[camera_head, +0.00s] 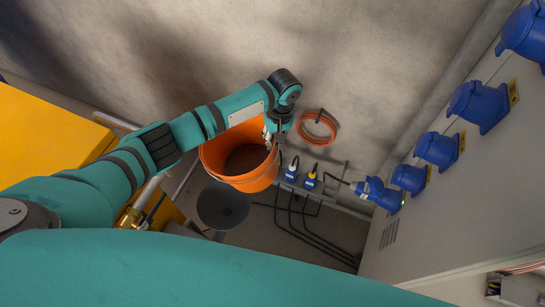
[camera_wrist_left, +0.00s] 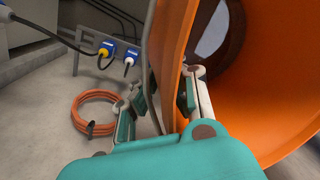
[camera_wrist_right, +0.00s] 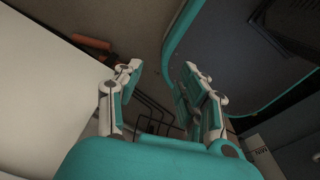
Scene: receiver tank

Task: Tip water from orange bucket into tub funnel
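My left gripper (camera_head: 272,138) is at the bucket's right rim. In the left wrist view its fingers (camera_wrist_left: 162,100) straddle the bucket wall, one inside and one outside, with a gap at the outer finger. My right gripper (camera_wrist_right: 158,100) is open and empty.
Blue and yellow plugs (camera_head: 310,178) with black cables sit right of the bucket. A grey cabinet with blue sockets (camera_head: 437,149) stands at the right, a yellow box (camera_head: 45,135) at the left.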

